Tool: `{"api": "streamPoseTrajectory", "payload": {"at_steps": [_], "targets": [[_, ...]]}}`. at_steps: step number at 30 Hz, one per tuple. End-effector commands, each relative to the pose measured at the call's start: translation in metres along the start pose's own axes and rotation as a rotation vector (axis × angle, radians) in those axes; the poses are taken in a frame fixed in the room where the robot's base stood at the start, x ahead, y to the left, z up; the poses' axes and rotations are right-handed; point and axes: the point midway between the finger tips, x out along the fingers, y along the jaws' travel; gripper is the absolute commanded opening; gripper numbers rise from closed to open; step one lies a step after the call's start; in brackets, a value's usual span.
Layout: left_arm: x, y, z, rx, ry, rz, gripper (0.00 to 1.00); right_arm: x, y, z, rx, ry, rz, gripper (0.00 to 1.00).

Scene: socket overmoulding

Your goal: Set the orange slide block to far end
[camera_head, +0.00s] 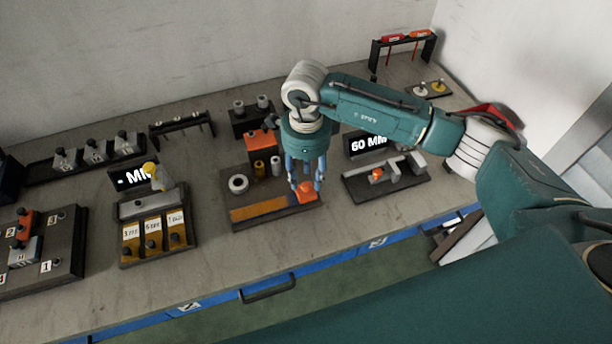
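An orange block (306,191) sits at the right end of a dark fixture (238,222), beside a long flat orange-brown strip (259,211). My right gripper (306,185) points down directly over this block. Its blue fingers are spread apart, with the block between or just below their tips. I cannot tell whether they touch it. A second small orange block (376,175) sits on a grey and black slide fixture (387,188) to the right, in front of a "60 MM" display (368,144). I cannot tell for certain which is the slide block. My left gripper is not in view.
A fixture with labelled yellow slots (153,236) stands to the left. A black rack (404,44) stands at the back right. Bare bench lies between fixtures.

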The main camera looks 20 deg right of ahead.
Motion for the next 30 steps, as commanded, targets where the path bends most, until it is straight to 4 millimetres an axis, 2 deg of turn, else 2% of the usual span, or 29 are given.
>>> {"api": "streamPoseTrajectory", "payload": {"at_steps": [6, 15, 21, 30], "targets": [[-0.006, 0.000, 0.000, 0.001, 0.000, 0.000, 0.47, 0.019, 0.001, 0.000, 0.000, 0.000, 0.002, 0.38], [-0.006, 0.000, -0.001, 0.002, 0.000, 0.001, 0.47, 0.022, 0.000, 0.001, 0.000, -0.001, 0.001, 0.38], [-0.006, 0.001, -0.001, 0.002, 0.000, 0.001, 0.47, 0.021, 0.000, 0.001, 0.000, -0.001, 0.001, 0.00], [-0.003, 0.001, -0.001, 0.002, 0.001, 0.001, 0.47, 0.022, 0.001, 0.003, -0.001, -0.002, 0.000, 0.00]]}}
